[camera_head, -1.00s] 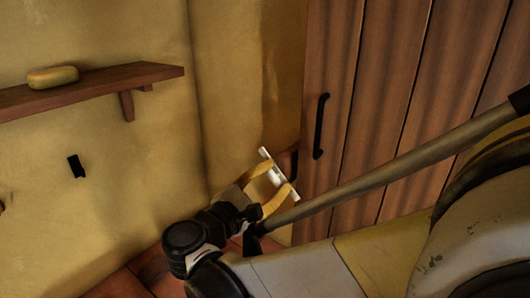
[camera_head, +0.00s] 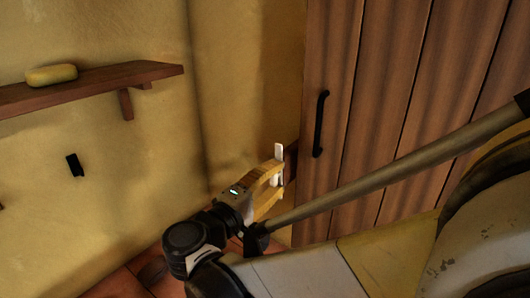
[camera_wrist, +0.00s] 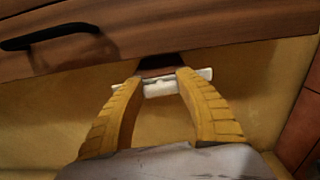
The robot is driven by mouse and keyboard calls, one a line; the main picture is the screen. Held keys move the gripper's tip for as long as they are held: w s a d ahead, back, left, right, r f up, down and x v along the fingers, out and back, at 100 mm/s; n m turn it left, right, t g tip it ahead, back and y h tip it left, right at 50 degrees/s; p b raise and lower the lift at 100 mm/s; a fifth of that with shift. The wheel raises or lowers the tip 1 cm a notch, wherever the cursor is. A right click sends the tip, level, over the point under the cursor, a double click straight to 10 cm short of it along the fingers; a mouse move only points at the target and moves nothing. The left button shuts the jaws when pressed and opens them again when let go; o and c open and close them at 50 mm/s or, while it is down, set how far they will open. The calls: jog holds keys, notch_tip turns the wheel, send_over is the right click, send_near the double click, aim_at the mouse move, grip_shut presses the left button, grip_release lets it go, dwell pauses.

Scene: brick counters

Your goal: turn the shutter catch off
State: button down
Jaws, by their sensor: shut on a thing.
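The shutter catch is a white bar (camera_head: 279,151) beside the edge of the wooden shutter, and it stands nearly upright in the head view. In the wrist view the white catch (camera_wrist: 160,88) lies across the gap between my fingers, with its ends showing past them. My gripper (camera_head: 279,178) has yellow fingers and is shut on the catch. The gripper also shows in the wrist view (camera_wrist: 162,78), with a fingertip at each side of the bar's middle. The fingers hide part of the bar.
A wooden shelf (camera_head: 100,88) with a yellow oblong thing (camera_head: 51,75) is on the left wall. A small black fitting (camera_head: 75,165) is below it.

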jog(key=shift+r+m, duration=0.1)
jog(key=shift+m, duration=0.2)
jog(key=c, duration=0.8)
grip_release()
jog(key=shift+w, duration=0.1)
